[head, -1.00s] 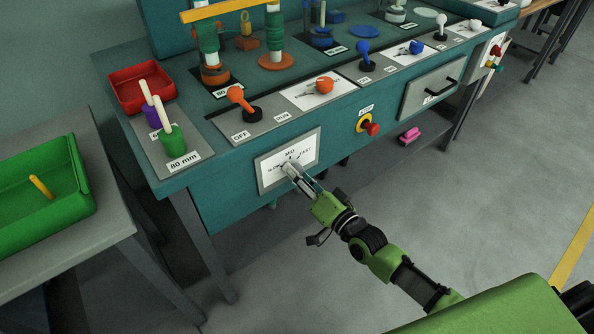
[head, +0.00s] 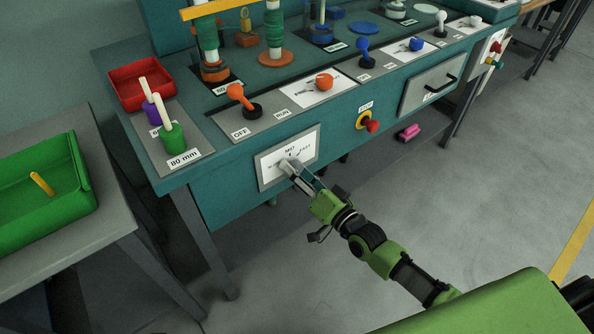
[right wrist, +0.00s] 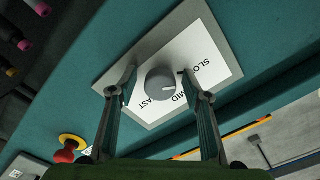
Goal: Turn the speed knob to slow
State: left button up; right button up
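The speed knob (right wrist: 160,83) is a round grey dial on a white label plate (right wrist: 213,72) marked SLOW, MID and FAST. A light mark on the knob's face points roughly right in the right wrist view; I cannot tell exactly which word it meets. The plate also shows in the head view (head: 303,148) on the bench's teal front. My right gripper (right wrist: 158,78) is open, with one finger on each side of the knob and small gaps visible. In the head view my right gripper (head: 289,166) covers the knob. My left gripper is not in view.
An orange lever (head: 240,97) and orange knob (head: 324,82) stand on the panel above. Floor is clear in front.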

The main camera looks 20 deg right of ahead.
jog(key=v, duration=1.2)
dwell(0.4)
